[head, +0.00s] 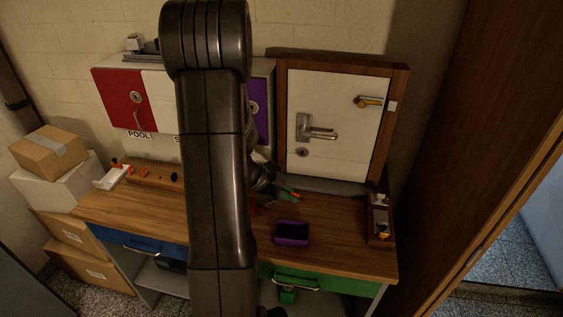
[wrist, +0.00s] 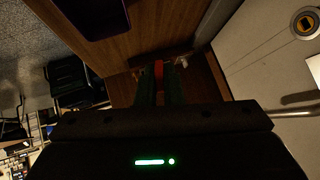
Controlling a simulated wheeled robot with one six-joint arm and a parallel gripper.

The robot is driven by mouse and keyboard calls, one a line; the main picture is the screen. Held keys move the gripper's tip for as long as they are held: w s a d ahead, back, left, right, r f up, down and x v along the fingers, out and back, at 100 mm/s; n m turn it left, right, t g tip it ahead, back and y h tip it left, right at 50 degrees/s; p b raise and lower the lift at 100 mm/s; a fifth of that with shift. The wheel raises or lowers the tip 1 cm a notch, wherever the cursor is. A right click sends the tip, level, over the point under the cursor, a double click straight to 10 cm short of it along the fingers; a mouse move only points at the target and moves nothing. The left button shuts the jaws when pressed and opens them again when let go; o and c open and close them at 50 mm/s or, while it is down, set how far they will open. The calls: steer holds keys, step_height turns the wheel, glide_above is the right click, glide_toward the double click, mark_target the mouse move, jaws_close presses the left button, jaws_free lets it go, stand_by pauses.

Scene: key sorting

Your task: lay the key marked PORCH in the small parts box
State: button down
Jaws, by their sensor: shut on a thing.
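My gripper (head: 288,196) is over the right part of the desk, in front of the white door panel. Its green fingers show in the wrist view (wrist: 160,88), shut on a small red thing (wrist: 158,70), which looks like a key's head. It shows as an orange-red spot in the head view (head: 296,196). Its marking cannot be read. An open purple box (head: 292,241) with a dark inside stands on the desk, nearer the front edge than my gripper. No label on it can be read, so I cannot tell if it is the small parts box.
A wooden tray (head: 371,228) with small items stands at the desk's right end. A wooden rack (head: 150,178) with orange and dark pieces lies at the left. A door panel with a lever handle (head: 318,133) rises behind. My arm hides the desk's middle.

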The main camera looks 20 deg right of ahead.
mark_target(288, 236)
steer(key=shift+s+a+f+m+g+y+p, duration=0.2)
steer(key=shift+s+a+f+m+g+y, duration=0.15)
steer(key=shift+s+f+m, duration=0.4)
steer(key=shift+s+a+f+m+g+y+p, duration=0.25)
steer(key=shift+s+f+m+y, duration=0.25)
steer(key=shift+f+m, duration=0.25)
steer(key=shift+s+a+f+m+g+y+p, duration=0.2)
steer(key=shift+s+a+f+m+y, duration=0.15)
steer(key=shift+s+f+m, duration=0.45)
step_height(288, 236, down, 5)
steer(key=b, duration=0.5)
steer(key=shift+w+r+b, duration=0.1)
steer(key=shift+w+b, duration=0.05)
steer(key=shift+b, duration=0.25)
steer(key=c, duration=1.5)
jaws_free()
steer(key=shift+d, duration=0.1)
steer(key=v, duration=1.4)
